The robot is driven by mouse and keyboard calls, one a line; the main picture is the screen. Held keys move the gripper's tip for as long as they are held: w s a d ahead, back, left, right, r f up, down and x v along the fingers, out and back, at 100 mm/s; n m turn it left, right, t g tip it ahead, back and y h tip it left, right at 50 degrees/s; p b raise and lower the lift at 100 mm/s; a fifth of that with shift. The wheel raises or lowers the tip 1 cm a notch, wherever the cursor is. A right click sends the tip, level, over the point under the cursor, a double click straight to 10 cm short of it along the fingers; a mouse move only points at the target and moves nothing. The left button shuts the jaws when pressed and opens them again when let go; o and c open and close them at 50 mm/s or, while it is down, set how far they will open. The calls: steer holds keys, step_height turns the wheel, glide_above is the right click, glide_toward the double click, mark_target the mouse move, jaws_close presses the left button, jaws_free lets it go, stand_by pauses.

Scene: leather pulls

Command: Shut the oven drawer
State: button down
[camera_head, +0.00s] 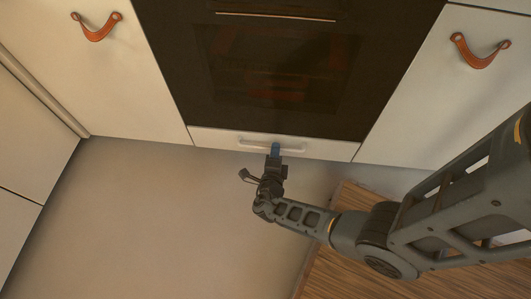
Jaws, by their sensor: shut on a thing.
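The oven drawer (215,137) is the low white front below the dark oven, with a pale bar handle (295,149) across its middle. Seen from above, the front looks about in line with the cabinets beside it; I cannot tell whether a small gap remains. The fingertips hide a short part of the handle.
The dark oven door (290,65) with its thin bar handle (275,16) is above the drawer. White cabinets with leather pulls (97,27) (480,51) flank it. A wooden surface (345,270) lies at the lower right under my arm. The floor (150,220) at left is clear.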

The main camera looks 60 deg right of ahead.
steer(key=shift+w+d, duration=0.15)
steer(key=shift+d, duration=0.15)
steer(key=c, duration=1.1)
jaws_free()
steer(key=shift+c, duration=0.2)
steer(key=shift+a, duration=0.1)
steer(key=p+v, duration=0.3)
steer(key=v, duration=0.4)
steer(key=shift+a, duration=0.25)
